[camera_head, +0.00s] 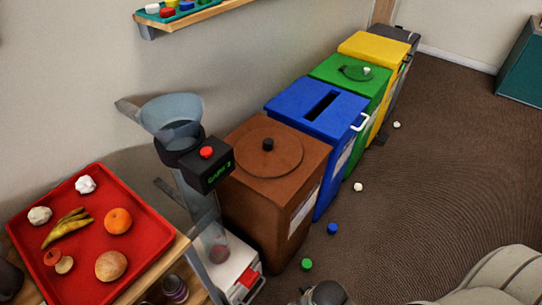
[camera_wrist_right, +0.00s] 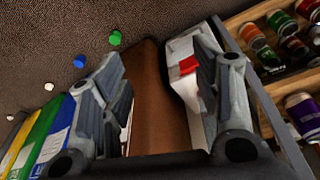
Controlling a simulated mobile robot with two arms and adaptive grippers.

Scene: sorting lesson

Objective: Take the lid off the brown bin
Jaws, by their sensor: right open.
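The brown bin (camera_head: 262,215) stands against the wall, upright. Its round brown lid (camera_head: 285,160) lies on the top, with a black knob (camera_head: 268,144) in the middle. In the right wrist view, the brown bin (camera_wrist_right: 155,105) shows between the fingers of my right gripper (camera_wrist_right: 158,65). These fingers are spread apart with nothing held between them; the lid and knob cannot be made out there. In the head view, only a grey part of my right arm shows at the bottom edge, below and right of the bin. My left gripper is not in view.
A blue bin (camera_head: 318,105), a green bin (camera_head: 350,75) and a yellow bin (camera_head: 376,47) stand in a row behind. A clear tube device (camera_head: 200,180) stands left of the brown bin, beside a red tray (camera_head: 95,265). Bottle caps lie on the open carpet (camera_head: 440,170).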

